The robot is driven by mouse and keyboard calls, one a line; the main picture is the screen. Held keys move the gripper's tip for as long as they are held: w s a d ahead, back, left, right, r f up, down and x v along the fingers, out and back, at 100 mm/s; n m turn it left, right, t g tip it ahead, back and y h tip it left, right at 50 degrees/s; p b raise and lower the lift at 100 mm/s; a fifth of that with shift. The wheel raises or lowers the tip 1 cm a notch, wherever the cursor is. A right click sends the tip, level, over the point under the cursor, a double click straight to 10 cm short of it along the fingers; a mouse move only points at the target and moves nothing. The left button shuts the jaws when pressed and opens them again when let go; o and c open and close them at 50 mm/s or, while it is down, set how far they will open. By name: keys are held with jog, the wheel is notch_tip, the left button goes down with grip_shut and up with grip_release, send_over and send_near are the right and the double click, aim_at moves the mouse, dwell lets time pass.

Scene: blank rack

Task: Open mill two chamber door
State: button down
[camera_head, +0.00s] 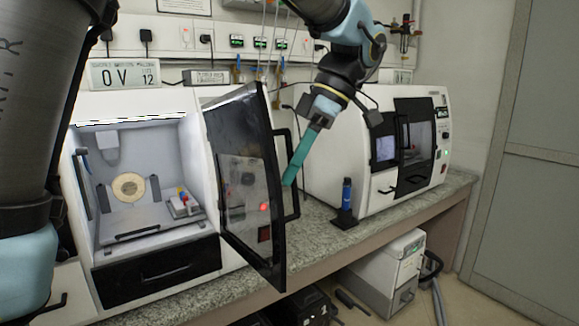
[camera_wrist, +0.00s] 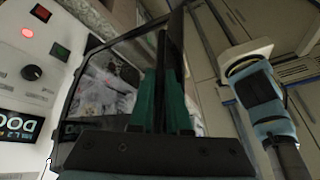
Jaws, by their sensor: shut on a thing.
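The left white mill (camera_head: 212,150) stands on the counter with its chamber facing me. Its dark framed glass door (camera_head: 240,170) is swung wide open on the right side of the chamber. The chamber interior (camera_head: 140,170) shows a round pale disc and a small fixture with coloured parts. My gripper (camera_head: 288,182) has teal fingers and is shut on the black door handle (camera_head: 294,205). In the wrist view the fingers (camera_wrist: 170,80) stand either side of the dark handle bar (camera_wrist: 176,45), with the door pane (camera_wrist: 105,85) behind. The exact finger contact is partly hidden.
A second white mill (camera_head: 345,135) stands to the right with its dark door closed. A blue and black upright tool (camera_head: 346,200) stands on the granite counter (camera_head: 318,235) between them. A white box unit (camera_head: 385,270) sits on the floor below.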

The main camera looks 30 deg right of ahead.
jog(key=shift+w, duration=0.1)
jog(key=c, duration=0.9)
grip_release()
jog(key=b+v, duration=0.1)
jog(key=v, duration=0.9)
jog(key=shift+d+r, duration=0.25)
jog(key=shift+r, duration=0.05)
